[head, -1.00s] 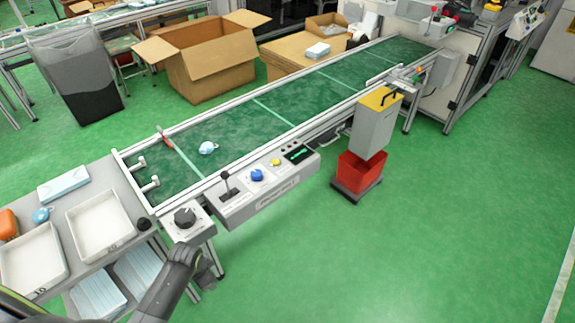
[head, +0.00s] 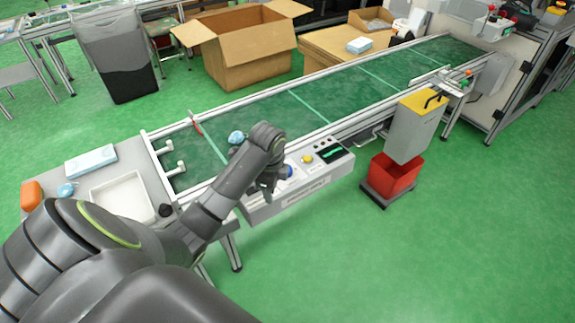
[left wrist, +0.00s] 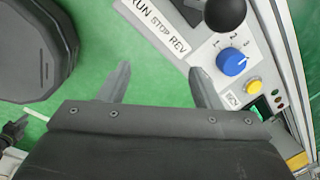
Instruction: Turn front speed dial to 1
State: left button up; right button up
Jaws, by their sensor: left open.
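The blue speed dial (left wrist: 233,61) is on the light panel in the left wrist view, beside the numbers 1, 2 and 3. Its white pointer mark is toward the right side, nearer 3 than 1. In the head view the dial (head: 290,172) shows just right of my left gripper (head: 270,188), partly hidden by it. In the left wrist view my left gripper (left wrist: 160,88) is open and empty, its fingers apart over the green floor and panel edge. The dial lies beyond the right finger, with no visible contact. My right gripper is not in view.
A black lever knob (left wrist: 225,14) stands close to the dial, by the RUN STOP REV label (left wrist: 160,28). A yellow button (head: 307,159) is right of the dial. A red bin (head: 392,177) stands on the floor farther right. The floor in front is clear.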

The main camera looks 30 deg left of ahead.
pick_arm(q)
jog(key=w+a+r+m+h, duration=0.1)
jog(key=w+a+r+m, duration=0.15)
jog(key=w+r, duration=0.3)
jog(key=w+a+r+m, duration=0.1)
jog(key=w+r+m, duration=0.35)
jog(key=r, duration=0.25)
jog(key=shift+n+g, duration=0.4)
jog(key=shift+n, duration=0.1)
jog(key=f+b, duration=0.1)
jog(key=f, duration=0.4)
jog(key=w+f+b, duration=0.1)
jog(key=f, duration=0.5)
jog(key=f+b, duration=0.1)
jog(key=f, duration=0.4)
jog(key=shift+w+f+b, duration=0.2)
jog(key=shift+w+b, duration=0.15)
jog(key=shift+b, duration=0.05)
jog(key=shift+d+f, duration=0.1)
jog(key=shift+f, duration=0.25)
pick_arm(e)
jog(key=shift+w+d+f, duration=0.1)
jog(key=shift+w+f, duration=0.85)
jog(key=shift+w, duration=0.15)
pick_arm(q)
jog(key=shift+c, duration=0.2)
